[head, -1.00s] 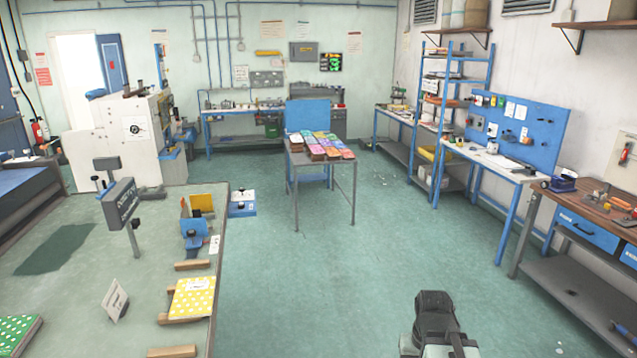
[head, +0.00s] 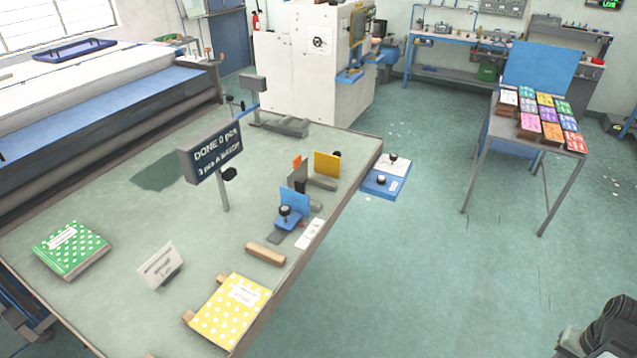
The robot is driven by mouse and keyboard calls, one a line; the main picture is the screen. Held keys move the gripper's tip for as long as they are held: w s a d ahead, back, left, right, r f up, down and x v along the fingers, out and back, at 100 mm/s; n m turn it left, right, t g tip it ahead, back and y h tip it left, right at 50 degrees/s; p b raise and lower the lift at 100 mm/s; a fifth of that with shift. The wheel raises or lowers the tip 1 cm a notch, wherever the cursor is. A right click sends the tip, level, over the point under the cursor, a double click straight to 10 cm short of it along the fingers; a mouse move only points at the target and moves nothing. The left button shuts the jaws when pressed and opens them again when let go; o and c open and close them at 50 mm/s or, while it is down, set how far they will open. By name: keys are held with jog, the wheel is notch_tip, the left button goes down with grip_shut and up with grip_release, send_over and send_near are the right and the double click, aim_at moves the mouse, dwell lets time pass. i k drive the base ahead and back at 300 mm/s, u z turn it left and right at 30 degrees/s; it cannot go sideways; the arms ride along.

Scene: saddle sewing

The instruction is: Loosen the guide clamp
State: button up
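A blue guide (head: 293,205) with an upright plate stands near the right edge of the grey-green table. A black round knob (head: 285,212) sits on its base; I take this for the guide clamp, but I cannot tell how tight it is. A yellow upright plate (head: 327,164) and a small orange piece stand just behind it. A dark part of my arm shows at the bottom right, far from the guide. My gripper's fingers do not show.
The table (head: 130,255) holds a yellow dotted book (head: 230,310), a green dotted book (head: 72,250), a wooden block (head: 265,254) and a sign on a post (head: 212,155). A stand with coloured stacks (head: 540,120) is at right. The floor between them is clear.

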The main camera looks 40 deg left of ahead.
aim_at(285, 210)
jog(key=i, duration=1.65)
jog(key=u, duration=4.7)
jog(key=i, duration=1)
jog(key=z, duration=0.05)
